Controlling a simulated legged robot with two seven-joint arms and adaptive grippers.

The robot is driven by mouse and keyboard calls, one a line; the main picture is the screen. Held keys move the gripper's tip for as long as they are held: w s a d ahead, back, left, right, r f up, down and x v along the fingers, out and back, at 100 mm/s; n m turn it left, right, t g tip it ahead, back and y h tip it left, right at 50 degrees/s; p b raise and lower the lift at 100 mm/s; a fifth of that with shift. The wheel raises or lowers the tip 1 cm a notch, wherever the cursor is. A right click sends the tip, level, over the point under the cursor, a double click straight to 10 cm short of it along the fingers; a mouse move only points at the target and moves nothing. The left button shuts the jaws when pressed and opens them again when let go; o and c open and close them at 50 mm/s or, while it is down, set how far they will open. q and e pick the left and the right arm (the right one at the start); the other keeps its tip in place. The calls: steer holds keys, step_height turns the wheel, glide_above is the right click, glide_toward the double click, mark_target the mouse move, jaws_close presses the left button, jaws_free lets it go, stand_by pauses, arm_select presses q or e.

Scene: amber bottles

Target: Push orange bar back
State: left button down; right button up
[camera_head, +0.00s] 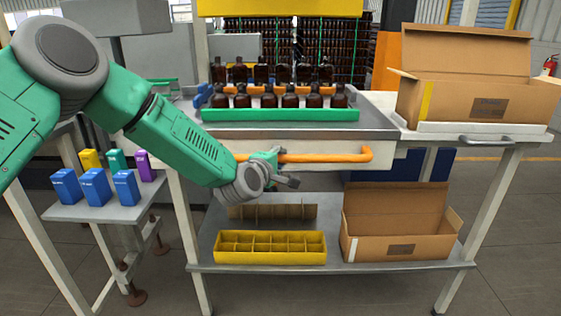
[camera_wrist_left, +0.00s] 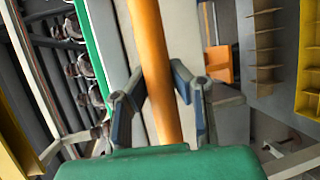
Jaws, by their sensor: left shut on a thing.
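The orange bar (camera_head: 330,157) runs across the front of the bench, below the tray of bottles, with its right end bent back toward the bench. My left gripper (camera_head: 280,168) is at the bar's left-middle part and shut on it. In the left wrist view the orange bar (camera_wrist_left: 160,70) passes between the two fingers of my left gripper (camera_wrist_left: 160,100), close to both. The arm and gripper hide part of the bar's left side in the head view. My right gripper is not in view.
Amber bottles (camera_head: 262,100) stand in rows behind a green strip (camera_head: 280,115). An open carton (camera_head: 480,95) is at right on the bench. The shelf below holds a yellow divided tray (camera_head: 270,248) and another carton (camera_head: 400,230). Small coloured boxes (camera_head: 95,187) stand at left.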

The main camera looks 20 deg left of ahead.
arm_select(q)
steer(key=shift+a, duration=0.1)
steer(key=c, duration=1.4)
jaws_free()
steer(key=shift+w+f, duration=0.1)
steer(key=shift+o, duration=0.2)
steer(key=shift+w, duration=0.15)
steer(key=shift+s, duration=0.2)
steer(key=v, duration=1.1)
steer(key=shift+s, duration=0.3)
